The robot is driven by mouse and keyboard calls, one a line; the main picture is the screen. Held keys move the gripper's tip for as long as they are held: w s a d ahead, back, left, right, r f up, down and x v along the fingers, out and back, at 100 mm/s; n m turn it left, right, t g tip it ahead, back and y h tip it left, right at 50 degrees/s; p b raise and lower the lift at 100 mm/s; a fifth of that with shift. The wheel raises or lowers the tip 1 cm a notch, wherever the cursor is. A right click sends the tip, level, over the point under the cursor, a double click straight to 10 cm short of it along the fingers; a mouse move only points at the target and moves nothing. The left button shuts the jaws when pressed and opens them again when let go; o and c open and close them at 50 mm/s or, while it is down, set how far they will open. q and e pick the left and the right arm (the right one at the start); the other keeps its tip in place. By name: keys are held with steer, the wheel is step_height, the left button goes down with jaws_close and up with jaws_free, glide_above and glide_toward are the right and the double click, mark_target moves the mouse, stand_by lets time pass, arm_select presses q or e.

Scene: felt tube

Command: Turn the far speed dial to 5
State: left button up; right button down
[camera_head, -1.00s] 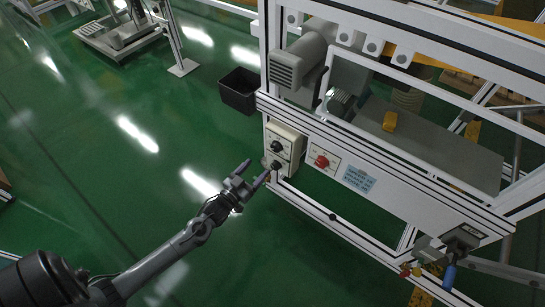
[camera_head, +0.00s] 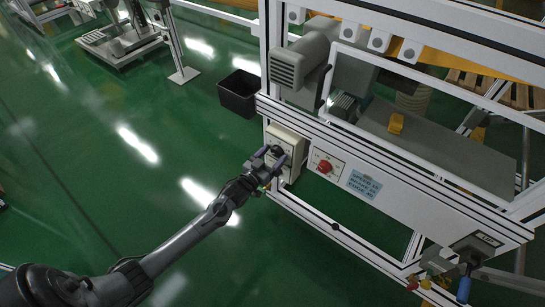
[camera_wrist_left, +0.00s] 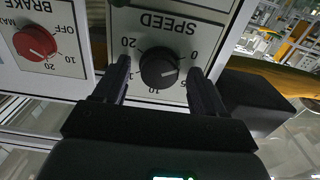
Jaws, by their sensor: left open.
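The black speed dial (camera_wrist_left: 158,68) is in the middle of the left wrist view, on a pale panel seen upside down. Its white mark points to the right, seemingly between 0 and 5. My left gripper (camera_head: 272,159) is open at the control box (camera_head: 298,141). In the left wrist view its fingers (camera_wrist_left: 160,88) stand on either side of the dial, with a gap on each side. My right gripper is not in view.
A red brake dial (camera_head: 324,166) is on the panel right of the control box; it also shows in the wrist view (camera_wrist_left: 35,43). A yellow object (camera_head: 396,123) lies on the grey plate.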

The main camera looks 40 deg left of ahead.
arm_select(q)
steer(key=c, duration=1.1)
steer(key=shift+o, duration=0.2)
steer(key=m+p, duration=0.2)
steer(key=p, duration=0.1)
steer(key=shift+r+m, duration=0.2)
steer(key=shift+m, duration=0.2)
steer(key=m+p, duration=0.2)
steer(key=shift+m, duration=0.3)
steer(key=m+p, duration=0.2)
steer(key=m, duration=0.2)
steer(key=shift+f, duration=0.1)
steer(key=shift+m+p, duration=0.65)
steer(key=shift+m, duration=0.55)
steer(key=shift+f, duration=0.1)
